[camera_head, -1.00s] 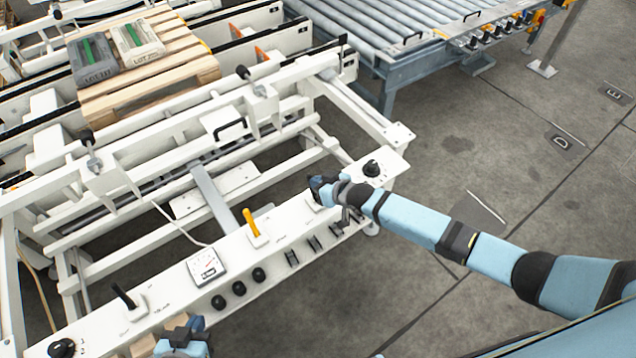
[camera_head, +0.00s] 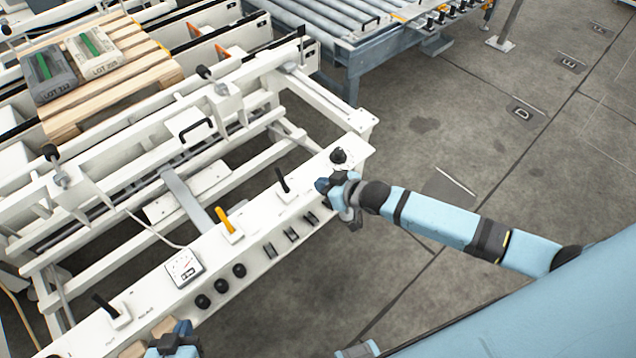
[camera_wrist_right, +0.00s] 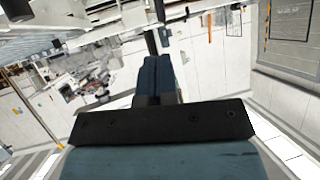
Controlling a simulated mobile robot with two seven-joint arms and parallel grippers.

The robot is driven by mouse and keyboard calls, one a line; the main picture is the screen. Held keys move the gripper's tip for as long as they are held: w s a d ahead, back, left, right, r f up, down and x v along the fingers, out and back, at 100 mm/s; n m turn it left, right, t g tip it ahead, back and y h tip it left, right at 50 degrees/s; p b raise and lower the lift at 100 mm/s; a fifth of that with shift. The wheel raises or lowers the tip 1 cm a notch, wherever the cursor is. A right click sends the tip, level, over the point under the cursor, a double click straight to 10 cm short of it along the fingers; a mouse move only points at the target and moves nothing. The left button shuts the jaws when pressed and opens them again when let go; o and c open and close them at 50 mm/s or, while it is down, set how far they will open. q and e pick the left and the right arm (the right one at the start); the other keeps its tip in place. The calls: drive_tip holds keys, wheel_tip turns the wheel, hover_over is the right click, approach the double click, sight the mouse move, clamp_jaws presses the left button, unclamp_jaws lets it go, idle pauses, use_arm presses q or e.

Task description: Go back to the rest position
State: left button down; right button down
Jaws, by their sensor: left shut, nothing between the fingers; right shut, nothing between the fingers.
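My right gripper (camera_head: 328,187) is at the right end of the white control panel, just below the black knob (camera_head: 338,156) in the picture. It looks empty; whether it touches the panel edge I cannot tell. The right wrist view shows its fingers (camera_wrist_right: 158,78) closed together with nothing between them. My left gripper (camera_head: 178,338) is at the bottom edge of the head view, beside the panel's lower left part. It is shut, and its lower part is cut off by the frame.
The white control panel (camera_head: 203,247) carries a black lever (camera_head: 284,182), a yellow lever (camera_head: 226,222), a gauge (camera_head: 184,267) and several knobs. Two labelled bags (camera_head: 95,53) lie on a wooden pallet (camera_head: 120,84). A roller conveyor (camera_head: 340,30) stands behind. Grey floor (camera_head: 480,150) is open at right.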

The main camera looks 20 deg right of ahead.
idle(0.4)
drive_tip(key=s+a+r+m+h+p, duration=0.1)
drive_tip(key=s+r+m+h+p, duration=0.1)
drive_tip(key=s, duration=1.9)
drive_tip(key=shift+s+h+p, duration=0.25)
drive_tip(key=shift+h+p, duration=0.55)
drive_tip(key=shift+p, duration=0.35)
drive_tip(key=shift+r, duration=0.1)
